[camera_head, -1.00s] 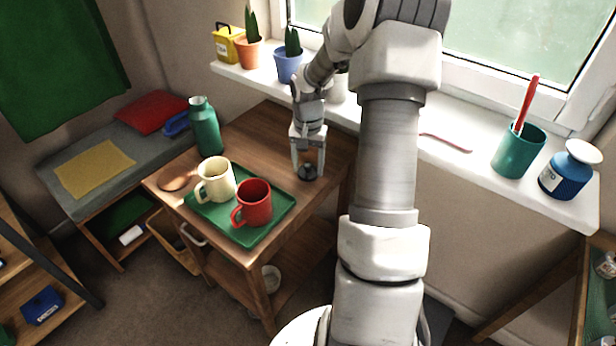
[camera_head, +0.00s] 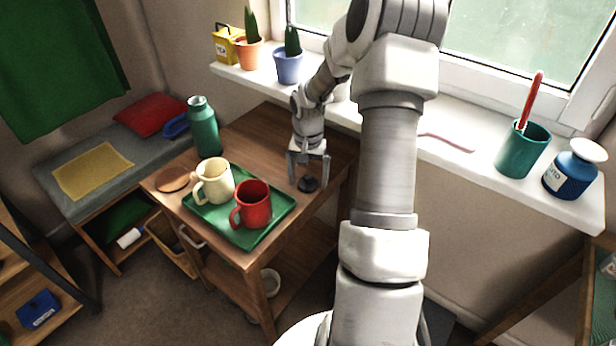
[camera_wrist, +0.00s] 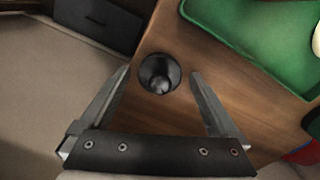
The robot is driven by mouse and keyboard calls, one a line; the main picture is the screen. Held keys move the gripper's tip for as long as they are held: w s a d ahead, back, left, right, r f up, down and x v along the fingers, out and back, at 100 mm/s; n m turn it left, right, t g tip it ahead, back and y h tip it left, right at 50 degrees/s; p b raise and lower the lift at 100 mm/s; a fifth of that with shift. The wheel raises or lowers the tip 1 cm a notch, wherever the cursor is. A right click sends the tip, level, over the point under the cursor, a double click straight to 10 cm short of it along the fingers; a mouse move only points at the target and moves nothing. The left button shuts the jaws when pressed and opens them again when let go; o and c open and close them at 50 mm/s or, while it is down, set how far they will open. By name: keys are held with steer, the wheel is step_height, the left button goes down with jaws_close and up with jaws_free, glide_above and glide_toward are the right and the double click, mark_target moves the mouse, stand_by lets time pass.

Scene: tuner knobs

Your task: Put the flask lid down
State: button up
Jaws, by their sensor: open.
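The flask lid (camera_head: 309,184) is a small dark, round piece on the wooden trolley top, right of the green tray. In the wrist view the lid (camera_wrist: 159,74) shows from above, near the wood's edge, between and a little beyond my fingertips. My gripper (camera_head: 309,180) is open above the lid, with its fingers spread to either side; in the wrist view its fingers (camera_wrist: 160,75) are clear of the lid. The green flask (camera_head: 204,127) stands upright at the back left of the trolley top.
The green tray (camera_head: 267,224) holds a cream mug (camera_head: 216,182) and a red mug (camera_head: 252,205). A round brown piece (camera_head: 172,179) lies at the left of the trolley top. The windowsill (camera_head: 455,150) behind carries pots. Bare wood lies behind the tray.

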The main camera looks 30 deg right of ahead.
mark_target(308, 177)
step_height(308, 177, up, 12)
steer(key=p, duration=0.4)
steer(key=shift+r, duration=0.15)
stand_by(0.4)
